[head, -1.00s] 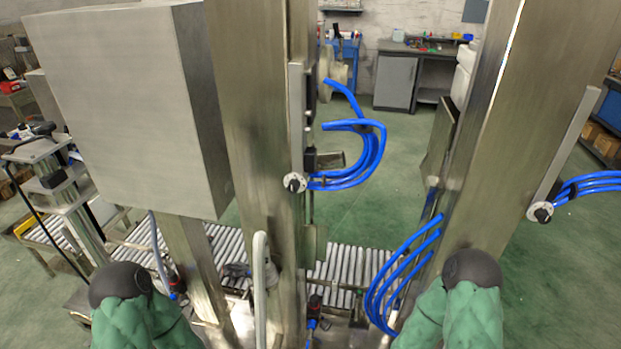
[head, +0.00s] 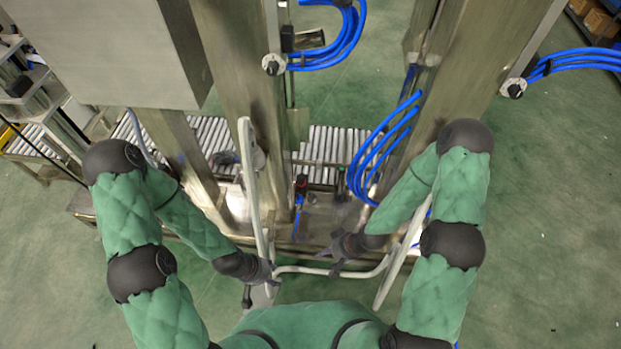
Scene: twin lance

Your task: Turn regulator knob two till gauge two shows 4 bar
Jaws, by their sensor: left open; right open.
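Two round white plates with black knobs are on the metal posts: one on the middle post (head: 273,65) and one on the right post (head: 515,89). A small red and black fitting (head: 301,186) with a blue tube stands low between the posts. I cannot tell which of these is regulator knob two, and no gauge face or reading can be made out. My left gripper (head: 266,279) is open and empty, low beside the pale bent rail. My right gripper (head: 338,250) is open and empty, low in the middle, apart from the knobs and the fitting.
A pale tubular rail (head: 325,270) runs close to both grippers. Thick metal posts (head: 238,60) and a large grey cabinet (head: 105,55) stand ahead. Blue hoses (head: 375,150) hang by the right post. A roller conveyor (head: 330,145) lies behind; green floor is clear at right.

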